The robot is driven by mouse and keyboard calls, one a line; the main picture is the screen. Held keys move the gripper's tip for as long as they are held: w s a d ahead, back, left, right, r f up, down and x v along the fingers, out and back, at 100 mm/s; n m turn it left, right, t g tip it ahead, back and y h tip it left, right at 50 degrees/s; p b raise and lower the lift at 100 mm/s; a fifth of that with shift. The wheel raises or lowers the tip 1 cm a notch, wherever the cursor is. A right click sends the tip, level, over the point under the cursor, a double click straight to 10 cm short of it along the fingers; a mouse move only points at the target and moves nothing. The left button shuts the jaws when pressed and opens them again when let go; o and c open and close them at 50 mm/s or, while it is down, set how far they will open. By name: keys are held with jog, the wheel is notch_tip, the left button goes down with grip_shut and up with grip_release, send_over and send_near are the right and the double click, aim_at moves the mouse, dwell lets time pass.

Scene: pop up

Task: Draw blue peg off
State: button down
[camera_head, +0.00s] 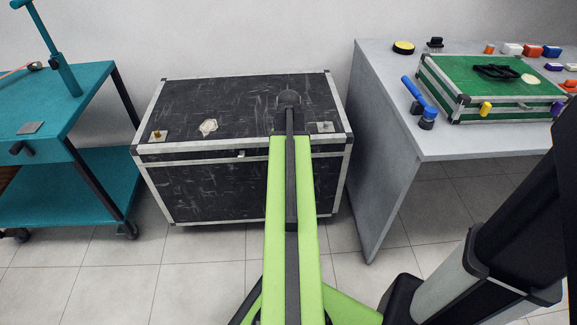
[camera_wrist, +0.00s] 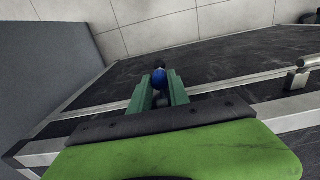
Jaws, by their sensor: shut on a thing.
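A blue peg (camera_wrist: 159,78) with a dark tip shows in the wrist view, between the two green fingers of my gripper (camera_wrist: 161,86). My gripper is shut on it. The black case (camera_head: 200,185) with silver edges stands in the middle of the head view, and its dark surface (camera_wrist: 215,65) lies below the gripper in the wrist view. In the head view my green arm reaches over the case, and the fingers and blue peg are hidden. I cannot tell whether the peg still sits in a socket.
Metal plates lie on the case's front left (camera_head: 158,136) and front right (camera_head: 325,127). A grey table (camera_head: 400,135) at right holds a green-topped box (camera_head: 465,75), a blue-handled tool (camera_head: 412,88) and several small items. A teal cart (camera_head: 75,125) stands at left.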

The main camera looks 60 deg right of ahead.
jog(key=shift+r+p, duration=3.2)
jog(key=shift+r, duration=0.1)
jog(key=shift+f, duration=0.1)
